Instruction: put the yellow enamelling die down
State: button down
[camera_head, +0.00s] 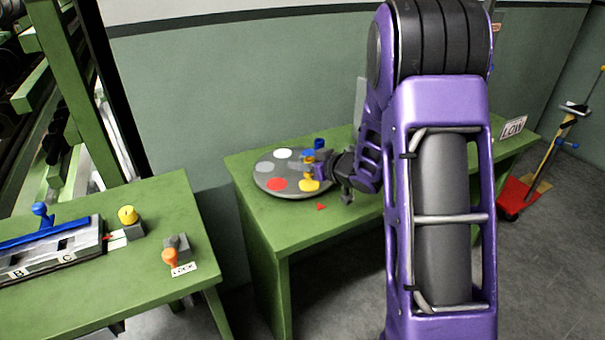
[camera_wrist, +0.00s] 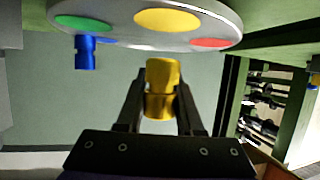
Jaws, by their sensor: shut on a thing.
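My gripper (camera_wrist: 158,100) is shut on the yellow enamelling die (camera_wrist: 162,75), a short yellow cylinder, held between its two fingers in the wrist view. A round grey plate (camera_head: 262,181) with coloured spots lies on the green table. In the head view my gripper (camera_head: 318,170) is at the plate's right side, close to the yellow spot (camera_head: 309,185). The wrist view, which looks upside down, shows the yellow spot (camera_wrist: 168,19) beyond the die, with a narrow gap between die and plate. The head view shows the die only small and partly covered.
A blue die (camera_wrist: 85,52) stands on the plate near the green spot (camera_wrist: 83,22). A red triangle (camera_head: 321,206) marks the table (camera_head: 255,220) in front. A wall stands behind.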

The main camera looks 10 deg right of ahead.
aim_at(302, 180)
jog(key=shift+f, duration=1.35)
jog(key=shift+f+b, duration=0.15)
jog(key=shift+b, duration=0.2)
jog(key=c, duration=0.5)
grip_release()
jog(key=shift+c, duration=0.2)
jog(key=shift+r, duration=0.2)
jog(key=shift+s+d+r, duration=0.15)
jog(key=shift+s+d, duration=0.1)
jog(key=p+v, duration=0.2)
jog(key=v, duration=0.9)
